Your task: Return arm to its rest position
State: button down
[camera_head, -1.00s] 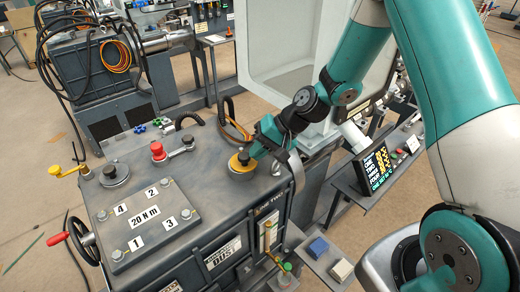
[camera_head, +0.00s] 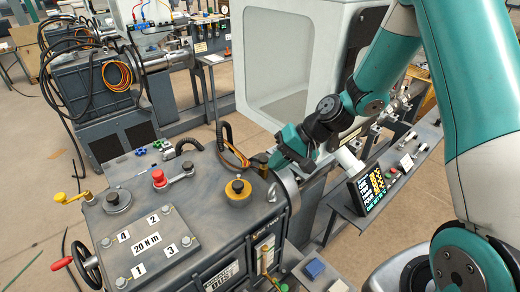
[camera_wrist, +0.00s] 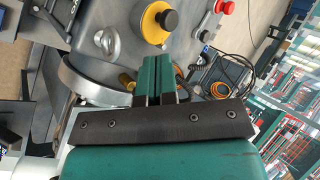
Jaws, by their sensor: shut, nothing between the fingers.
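My gripper (camera_head: 276,160) is at the end of my teal arm, just right of the yellow knob with a dark cap (camera_head: 238,190) on the machine's top. In the wrist view the two teal fingers (camera_wrist: 155,75) are together with nothing between them. The yellow knob (camera_wrist: 157,22) shows ahead of the fingertips there, apart from them. The arm is still bent and reaching out over the right edge of the grey machine (camera_head: 210,235).
The machine top carries a red button (camera_head: 158,178), a grey knob (camera_head: 117,200) and a numbered plate (camera_head: 150,245). A pale open-fronted enclosure (camera_head: 290,60) stands behind. A small display (camera_head: 370,188) stands on a bench at right.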

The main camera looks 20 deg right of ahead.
jog(key=s+a+r+n+h+b, duration=0.1)
jog(key=s+a+n+b, duration=0.1)
jog(key=s, duration=0.5)
jog(key=s+a+r+n+g+h+b, duration=0.1)
jog(key=s+a+r+n+b, duration=0.1)
jog(key=s+n+b, duration=0.2)
jog(key=s+a+r+n+g+h+b, duration=0.1)
jog(key=s+n+b, duration=0.3)
jog(key=s, duration=0.7)
jog(key=shift+s+a+r+h+b, duration=0.2)
jog(key=shift+a+r+h+b, duration=0.4)
jog(key=shift+a+r+b, duration=0.45)
jog(key=shift+d+f, duration=0.1)
jog(key=shift+f, duration=0.2)
